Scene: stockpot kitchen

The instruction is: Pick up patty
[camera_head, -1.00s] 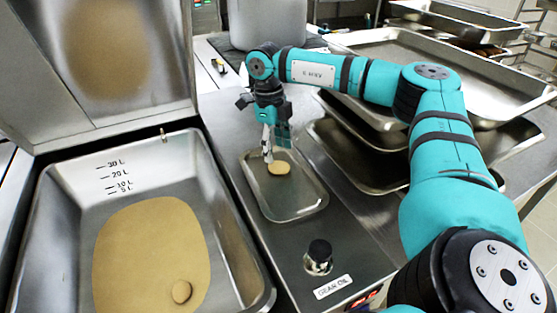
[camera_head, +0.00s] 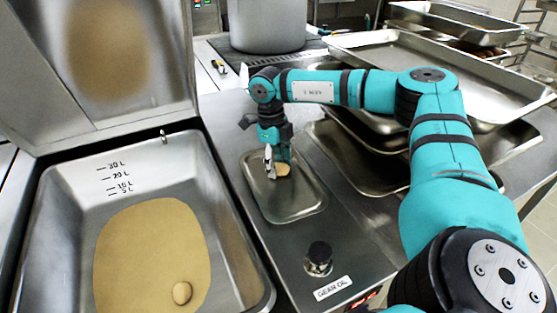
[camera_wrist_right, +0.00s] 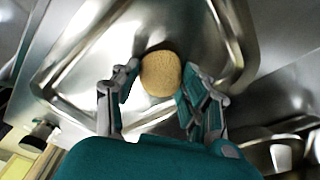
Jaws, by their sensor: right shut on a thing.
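A round tan patty (camera_head: 284,169) is at the small metal tray (camera_head: 290,213) in the head view. My right gripper (camera_head: 277,174) reaches down over that tray and is shut on the patty. In the right wrist view the patty (camera_wrist_right: 161,73) sits between the two fingers of the gripper (camera_wrist_right: 160,92), with the tray (camera_wrist_right: 75,52) behind it. I cannot tell whether the patty still touches the tray. My left gripper is not in view.
The large pan's raised lid (camera_head: 110,60) stands behind it. Stacked metal trays (camera_head: 480,85) fill the right, and a stockpot (camera_head: 268,25) stands at the back.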

